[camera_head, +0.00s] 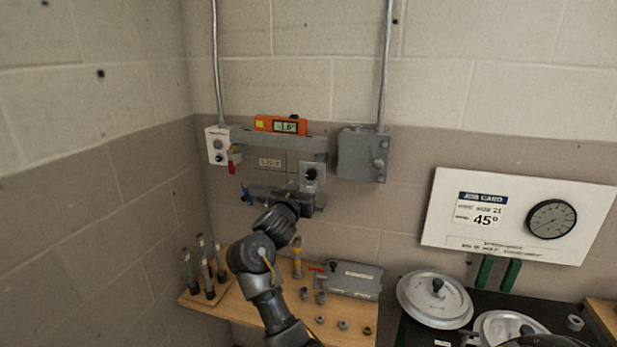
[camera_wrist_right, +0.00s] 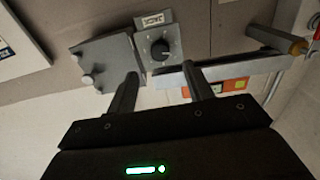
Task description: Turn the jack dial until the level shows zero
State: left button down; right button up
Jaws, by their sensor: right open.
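The jack dial is a black round knob on a light grey plate (camera_head: 311,174) below the right end of a grey bar. In the right wrist view the dial (camera_wrist_right: 160,50) shows with a pale pointer mark and scale ticks around it. My right gripper (camera_wrist_right: 161,72) is open and empty, its two fingers pointing at the dial plate, apart from the knob. In the head view my right gripper (camera_head: 300,198) is just below the dial, partly hidden by its own wrist. The orange level (camera_head: 281,125) sits on the bar; its small display is too blurred to read surely.
A grey junction box (camera_head: 362,154) is right of the bar, and a white switch box (camera_head: 218,145) with a red handle is left. A wooden shelf (camera_head: 245,300) below holds posts and small fittings. A job card board (camera_head: 515,215) reads 45° and carries a gauge.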

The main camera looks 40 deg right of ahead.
aim_at(310, 176)
jog(key=p+x, duration=0.2)
jog(key=x, duration=0.5)
jog(key=shift+w+d+f, duration=0.1)
jog(key=shift+d, duration=0.1)
jog(key=shift+c, duration=0.4)
jog(key=c, duration=0.9)
jog(key=shift+a+f+m+b, duration=0.1)
jog(key=shift+f+m+b, duration=0.1)
jog(key=shift+m+b, duration=0.85)
jog(key=m+b, duration=0.9)
jog(key=shift+m+b, duration=0.3)
jog(key=shift+m, duration=0.05)
jog(key=shift+r+m+b, duration=0.2)
jog(key=shift+m+b, duration=1.7)
jog(key=shift+m, duration=0.1)
jog(key=o, duration=1)
